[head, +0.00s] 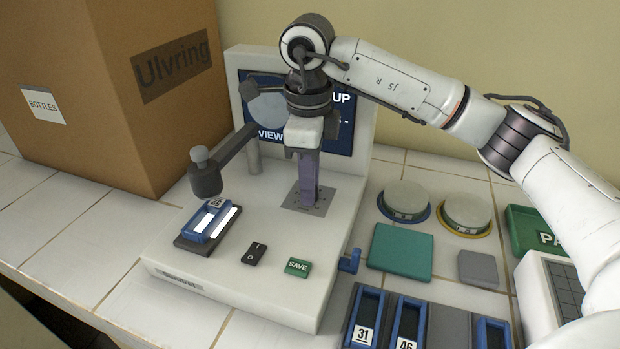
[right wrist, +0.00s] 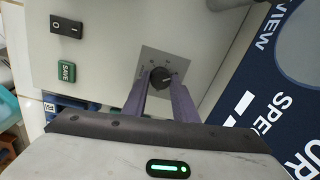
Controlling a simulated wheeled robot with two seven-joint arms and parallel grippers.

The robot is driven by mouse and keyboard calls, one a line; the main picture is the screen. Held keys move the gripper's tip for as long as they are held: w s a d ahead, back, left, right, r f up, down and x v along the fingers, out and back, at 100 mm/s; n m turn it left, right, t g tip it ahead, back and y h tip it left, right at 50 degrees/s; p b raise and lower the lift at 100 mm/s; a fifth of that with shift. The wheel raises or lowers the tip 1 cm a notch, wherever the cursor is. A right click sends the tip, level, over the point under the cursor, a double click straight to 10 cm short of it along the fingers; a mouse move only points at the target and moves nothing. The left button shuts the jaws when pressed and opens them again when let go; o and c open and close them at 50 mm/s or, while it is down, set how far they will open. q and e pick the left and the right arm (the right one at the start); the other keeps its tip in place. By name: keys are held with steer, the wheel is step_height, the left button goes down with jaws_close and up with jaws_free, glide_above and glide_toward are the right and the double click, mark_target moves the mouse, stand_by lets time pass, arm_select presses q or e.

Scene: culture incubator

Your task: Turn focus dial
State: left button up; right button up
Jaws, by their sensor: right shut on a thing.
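The focus dial (right wrist: 162,77) is a small dark knob on a grey plate with markings, set in the top of the white microscope base. In the right wrist view my right gripper (right wrist: 161,84) has its two purple fingers on either side of the dial, shut on it. In the head view the right gripper (head: 307,205) points straight down onto the grey plate (head: 322,205), and its fingers hide the dial. My left gripper is not in either view.
The microscope arm and lens (head: 205,175) stand left of my gripper, above a blue slide holder (head: 212,222). A screen (head: 262,100) rises behind. A power switch (head: 254,253) and green SAVE button (head: 298,267) are in front. Round dishes (head: 405,197) and blue slots (head: 366,318) lie right.

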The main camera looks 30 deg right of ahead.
steer(key=m, duration=0.6)
steer(key=shift+r+m+p, duration=0.1)
steer(key=shift+m+p, duration=0.2)
steer(key=shift+p, duration=0.1)
stand_by(0.4)
steer(key=o, duration=1)
steer(key=shift+o, duration=0.2)
step_height(320, 180, up, 10)
steer(key=p, duration=0.1)
steer(key=shift+a+r, duration=0.15)
steer(key=shift+a, duration=0.2)
steer(key=shift+s, duration=0.1)
